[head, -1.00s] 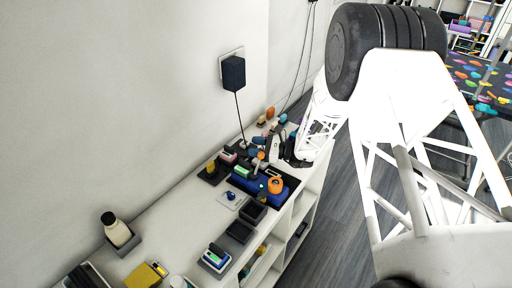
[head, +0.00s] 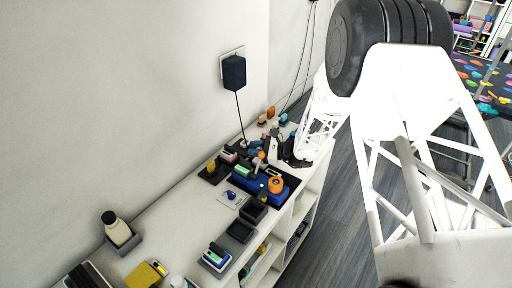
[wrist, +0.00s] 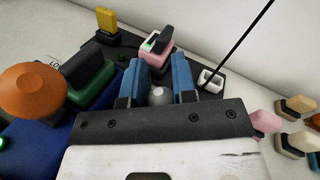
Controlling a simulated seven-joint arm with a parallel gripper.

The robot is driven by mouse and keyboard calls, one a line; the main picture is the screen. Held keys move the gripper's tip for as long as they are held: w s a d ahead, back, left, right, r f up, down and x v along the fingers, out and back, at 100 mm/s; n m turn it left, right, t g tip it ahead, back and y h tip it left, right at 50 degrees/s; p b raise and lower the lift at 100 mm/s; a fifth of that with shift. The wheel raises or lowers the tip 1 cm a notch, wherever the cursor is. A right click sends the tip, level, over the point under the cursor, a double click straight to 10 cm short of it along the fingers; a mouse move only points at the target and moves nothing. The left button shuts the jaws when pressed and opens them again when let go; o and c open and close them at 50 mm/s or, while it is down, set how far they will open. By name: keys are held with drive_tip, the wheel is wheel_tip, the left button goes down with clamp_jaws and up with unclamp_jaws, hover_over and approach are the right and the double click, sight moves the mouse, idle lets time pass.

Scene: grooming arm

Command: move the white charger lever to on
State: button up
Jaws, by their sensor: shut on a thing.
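The white charger lever shows as a pale round knob (wrist: 159,96) in the wrist view, between the two blue fingers of my gripper (wrist: 160,72). The fingers are shut on it. Its shaft and base are hidden behind the fingers and the dark gripper body, so I cannot tell its setting.
An orange knob (wrist: 32,92) and a dark green block (wrist: 88,75) stand left of my fingers. A pink block (wrist: 155,48) with a green light and a white socket (wrist: 210,80) lie beyond. A black cord (head: 240,115) hangs from the wall box (head: 233,72).

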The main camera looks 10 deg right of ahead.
drive_tip(key=shift+s+a+f+n+h, duration=0.45)
drive_tip(key=shift+n+h, duration=0.15)
drive_tip(key=shift+n, duration=0.4)
drive_tip(key=o, duration=0.9)
drive_tip(key=shift+d, duration=0.15)
drive_tip(key=shift+v, duration=3.85)
